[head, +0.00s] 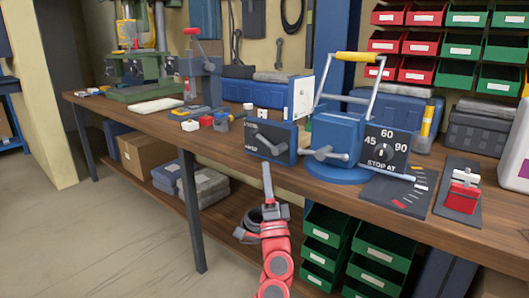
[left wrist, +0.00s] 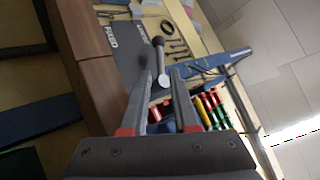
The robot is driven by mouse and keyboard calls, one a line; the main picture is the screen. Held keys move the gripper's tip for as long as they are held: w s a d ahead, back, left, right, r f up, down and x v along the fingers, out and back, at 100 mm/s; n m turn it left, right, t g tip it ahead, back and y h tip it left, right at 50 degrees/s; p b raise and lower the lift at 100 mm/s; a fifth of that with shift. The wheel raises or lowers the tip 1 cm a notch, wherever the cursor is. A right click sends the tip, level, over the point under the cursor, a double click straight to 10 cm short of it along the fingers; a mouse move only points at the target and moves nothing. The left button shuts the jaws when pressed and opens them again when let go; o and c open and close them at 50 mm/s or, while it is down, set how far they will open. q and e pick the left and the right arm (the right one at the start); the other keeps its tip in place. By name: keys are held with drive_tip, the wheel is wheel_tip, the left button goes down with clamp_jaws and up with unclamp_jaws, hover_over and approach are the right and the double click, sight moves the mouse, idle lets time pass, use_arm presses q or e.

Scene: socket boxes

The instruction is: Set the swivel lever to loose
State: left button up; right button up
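A dark blue-grey box (head: 288,132) with white lettering stands on the bench near its front edge. A grey swivel lever (head: 268,143) lies slanted across its front. In the left wrist view the box's dark face (left wrist: 128,62) reads "FIXED" near one side; other lettering is hard to read. The lever (left wrist: 159,62) with its round end shows there just ahead of my fingers. My left gripper (head: 267,172) is in front of and below the box. In the left wrist view its two fingers (left wrist: 162,76) are apart, with the lever's end appearing between the tips; contact cannot be told. My right gripper is not in view.
A blue bender (head: 337,135) with a yellow-handled lever and an angle dial stands right of the box. Small red and white blocks (head: 206,121) lie left of it. A red clamp (head: 464,190) sits at far right. Green bins (head: 325,235) are under the bench (head: 225,150).

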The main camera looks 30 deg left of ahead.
use_arm(q)
drive_tip(key=v, duration=0.7)
idle(0.3)
